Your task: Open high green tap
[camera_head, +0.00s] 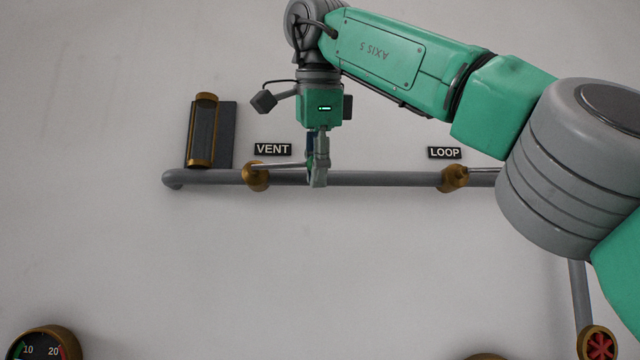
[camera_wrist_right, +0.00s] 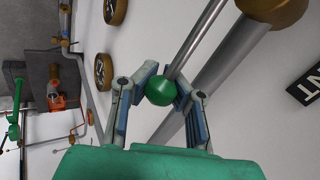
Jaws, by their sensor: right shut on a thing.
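The high tap is a brass valve (camera_head: 255,176) on the grey pipe under the VENT label (camera_head: 273,149). Its thin metal lever (camera_head: 285,167) runs to the right, nearly along the pipe. The lever ends in a green ball knob (camera_wrist_right: 161,90), seen in the right wrist view. My right gripper (camera_head: 318,180) is shut on this knob, with a finger on each side of it. The valve body shows at the top of the wrist view (camera_wrist_right: 272,8). My left gripper is not in view.
A second brass valve (camera_head: 454,178) sits under the LOOP label (camera_head: 444,153). A brass-framed tube (camera_head: 202,130) stands above the pipe (camera_head: 380,179) at left. A gauge (camera_head: 42,344) and a red handwheel (camera_head: 599,345) are low down.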

